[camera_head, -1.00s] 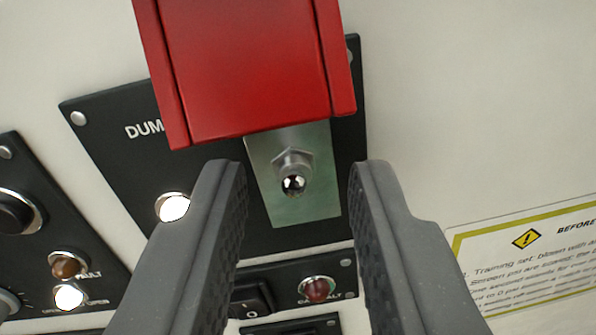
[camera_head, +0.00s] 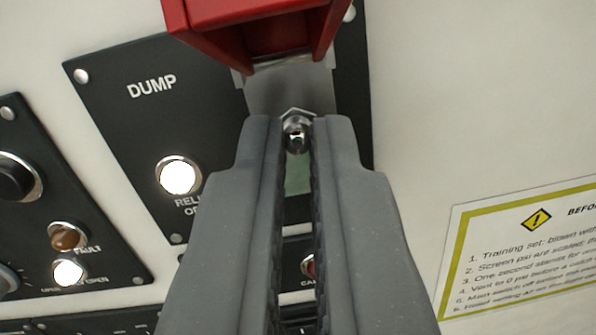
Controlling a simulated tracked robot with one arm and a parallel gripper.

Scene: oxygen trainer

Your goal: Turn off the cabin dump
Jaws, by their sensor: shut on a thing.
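The dump panel (camera_head: 125,110) is a black plate labelled DUMP. On it is a metal toggle switch (camera_head: 296,135) with a hex nut on a silver plate (camera_head: 285,92). A red guard cover (camera_head: 245,20) stands raised above the switch, cut off by the top edge. My gripper (camera_head: 298,130) is shut on the toggle switch, with its fingertips on either side of the lever. The fingers hide the lower part of the silver plate. A white round lamp (camera_head: 179,176) is lit on the panel, left of my gripper.
A black panel (camera_head: 50,200) at the left carries a knob (camera_head: 17,177), an amber lamp (camera_head: 68,237) and a lit white lamp (camera_head: 69,271). A red lamp (camera_head: 308,266) shows partly behind my fingers. A notice (camera_head: 525,245) is on the right wall, with bare wall above it.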

